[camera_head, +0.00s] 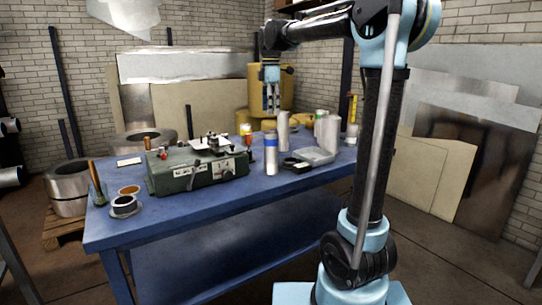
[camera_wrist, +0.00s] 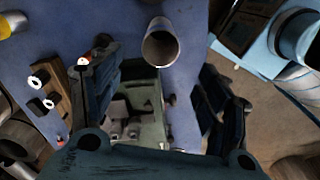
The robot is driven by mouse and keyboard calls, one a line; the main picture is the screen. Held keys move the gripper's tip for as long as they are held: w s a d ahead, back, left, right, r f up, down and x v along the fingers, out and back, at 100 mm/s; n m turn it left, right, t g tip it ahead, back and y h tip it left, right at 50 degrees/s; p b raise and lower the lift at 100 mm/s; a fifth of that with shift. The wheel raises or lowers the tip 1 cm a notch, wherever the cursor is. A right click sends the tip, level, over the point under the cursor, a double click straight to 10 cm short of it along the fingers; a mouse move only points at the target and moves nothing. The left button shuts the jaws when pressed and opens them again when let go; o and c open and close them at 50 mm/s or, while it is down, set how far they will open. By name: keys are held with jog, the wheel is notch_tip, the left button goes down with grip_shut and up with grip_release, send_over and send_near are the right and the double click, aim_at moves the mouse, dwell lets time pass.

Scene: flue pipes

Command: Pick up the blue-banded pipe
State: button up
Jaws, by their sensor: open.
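The blue-banded pipe (camera_head: 271,160) stands upright on the blue table in the head view, a grey pipe with a blue band near its top. My gripper (camera_head: 272,108) is open and empty, pointing down above the table and above the level of the pipe's top. In the wrist view, my gripper's two fingers (camera_wrist: 156,62) are spread apart. A hollow grey pipe (camera_wrist: 160,45) stands just beyond the fingertips, seen from above. No band shows on it there, so I cannot tell for certain which pipe it is.
The blue table (camera_head: 215,203) also bears a green machine (camera_head: 180,178) left of the pipe and a grey device (camera_head: 313,156) to its right. Another pale pipe (camera_head: 283,132) stands close behind, with more upright pipes (camera_head: 330,135) to the right. Small containers (camera_head: 123,206) stand at the front left.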

aim_at(271, 145)
notch_tip(271, 145, down, 16)
jog(key=shift+r, duration=0.25)
dwell(0.5)
jog(key=c, duration=1.3)
